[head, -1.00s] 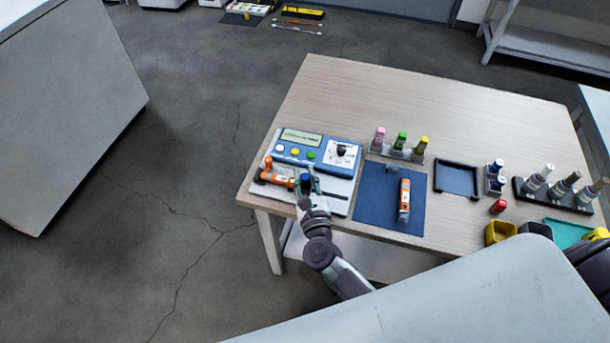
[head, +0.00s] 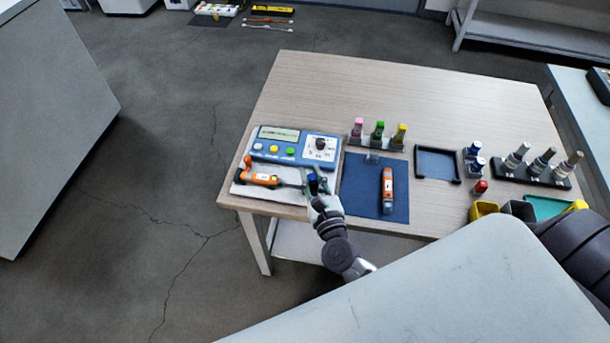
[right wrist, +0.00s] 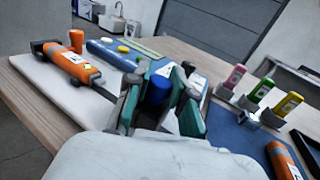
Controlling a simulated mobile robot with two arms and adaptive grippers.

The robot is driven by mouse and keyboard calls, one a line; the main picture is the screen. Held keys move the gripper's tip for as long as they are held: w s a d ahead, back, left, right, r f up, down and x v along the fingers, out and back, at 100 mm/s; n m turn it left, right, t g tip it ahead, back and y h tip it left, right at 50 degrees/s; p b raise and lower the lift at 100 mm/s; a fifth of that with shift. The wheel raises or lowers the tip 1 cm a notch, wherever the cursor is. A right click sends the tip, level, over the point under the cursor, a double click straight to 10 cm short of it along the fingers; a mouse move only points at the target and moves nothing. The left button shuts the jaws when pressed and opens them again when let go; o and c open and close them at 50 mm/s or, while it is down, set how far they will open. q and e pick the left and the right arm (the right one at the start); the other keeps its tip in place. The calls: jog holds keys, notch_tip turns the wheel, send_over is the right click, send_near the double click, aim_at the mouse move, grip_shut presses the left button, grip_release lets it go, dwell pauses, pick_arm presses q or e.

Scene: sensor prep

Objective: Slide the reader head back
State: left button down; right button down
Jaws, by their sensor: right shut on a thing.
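The reader head (head: 312,182) is a small dark block with a blue top, on a dark rail along the front of the white and blue station (head: 240,188). My right gripper (head: 316,188) is shut on it near the rail's right end. In the right wrist view the blue top of the reader head (right wrist: 159,90) stands between the green-padded fingers of the right gripper (right wrist: 160,108). An orange sensor (head: 262,179) lies at the rail's left end, with a gap between it and the reader head. My left gripper is not in view.
A blue mat (head: 357,200) right of the station holds another orange sensor (head: 387,185). Behind it stands a rack (head: 376,144) with pink, green and yellow vials. An empty dark tray (head: 437,162) and bottles are further right. The table's back is clear.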

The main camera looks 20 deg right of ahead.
jog(key=shift+s+d+f, duration=0.1)
jog(key=shift+d, duration=0.05)
jog(key=c, duration=1)
grip_release()
jog(key=shift+s+d, duration=0.1)
jog(key=s, duration=0.4)
jog(key=s+a, duration=0.1)
jog(key=s, duration=0.7)
jog(key=shift+a, duration=0.25)
jog(key=shift+w, duration=0.1)
